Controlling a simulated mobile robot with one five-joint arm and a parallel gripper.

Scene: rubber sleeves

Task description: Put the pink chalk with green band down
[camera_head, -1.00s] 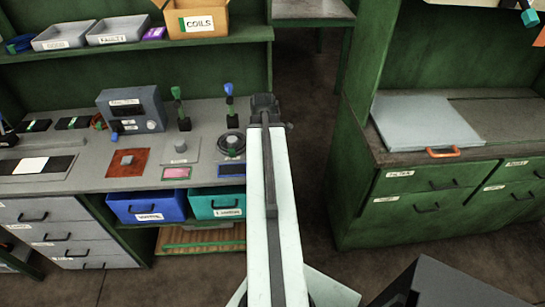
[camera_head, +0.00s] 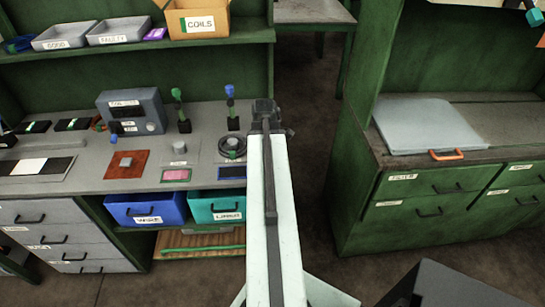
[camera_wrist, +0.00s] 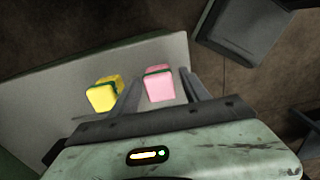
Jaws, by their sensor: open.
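The pink chalk with green band (camera_wrist: 159,86) shows in the wrist view, on a pale grey surface (camera_wrist: 60,118). My gripper (camera_wrist: 160,73) is open, with one finger on each side of the pink chalk. I cannot tell whether either finger touches it. A yellow chalk with a green band (camera_wrist: 102,95) lies just left of the left finger, outside the jaws. In the head view my gripper (camera_head: 265,108) is at the end of my outstretched arm, at the right end of the grey workbench (camera_head: 80,185). I cannot make out the pink chalk there.
The workbench holds a grey control box (camera_head: 133,111), levers and a dark coil (camera_head: 232,147). Blue (camera_head: 120,208) and teal (camera_head: 205,206) bins sit below its front. A green cabinet (camera_head: 370,225) stands to the right, with open floor (camera_head: 310,130) between.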

